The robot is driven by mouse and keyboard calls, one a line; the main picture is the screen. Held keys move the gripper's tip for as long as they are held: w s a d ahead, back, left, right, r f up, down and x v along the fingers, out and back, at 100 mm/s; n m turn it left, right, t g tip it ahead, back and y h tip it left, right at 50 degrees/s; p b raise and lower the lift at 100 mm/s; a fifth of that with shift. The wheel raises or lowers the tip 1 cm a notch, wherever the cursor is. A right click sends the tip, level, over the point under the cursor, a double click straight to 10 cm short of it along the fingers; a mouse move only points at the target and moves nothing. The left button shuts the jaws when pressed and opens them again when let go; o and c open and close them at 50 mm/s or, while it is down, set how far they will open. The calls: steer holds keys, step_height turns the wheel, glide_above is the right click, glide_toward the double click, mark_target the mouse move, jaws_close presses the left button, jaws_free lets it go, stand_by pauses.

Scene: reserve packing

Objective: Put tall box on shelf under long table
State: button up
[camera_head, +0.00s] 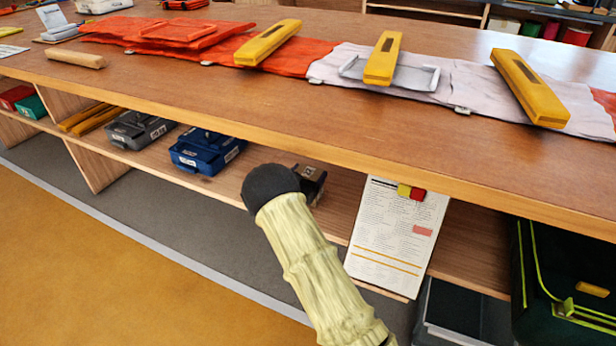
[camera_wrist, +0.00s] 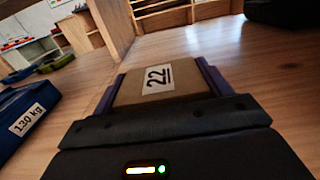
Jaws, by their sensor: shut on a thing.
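The tall box (camera_wrist: 156,84) is brown cardboard with a white "22" label, and sits between the two purple fingers of my gripper (camera_wrist: 160,76) in the wrist view. The gripper is shut on it. In the head view my gripper (camera_head: 311,184) is at the shelf under the table, mostly hidden behind my arm's dark joint, so little of the box shows. The long table (camera_head: 200,85) crosses the head view. Its lower shelf (camera_head: 226,188) runs beneath, and shows as a wooden surface around the box in the wrist view (camera_wrist: 225,115). Whether the box touches the shelf I cannot tell.
A blue case (camera_head: 205,150) and a grey case (camera_head: 138,130) stand on the shelf left of my gripper. A paper sheet (camera_head: 397,235) hangs from the table edge to the right. Wooden dividers (camera_head: 92,165) split the shelf.

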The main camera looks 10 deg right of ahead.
steer(key=shift+r, duration=0.1)
steer(key=o, duration=0.6)
steer(key=shift+f, duration=0.2)
steer(key=o, duration=0.5)
steer(key=shift+c, duration=0.2)
steer(key=shift+r, duration=0.1)
steer(key=shift+r, duration=0.15)
steer(key=p+v, duration=0.2)
steer(key=v, duration=1)
steer(key=shift+p, duration=0.4)
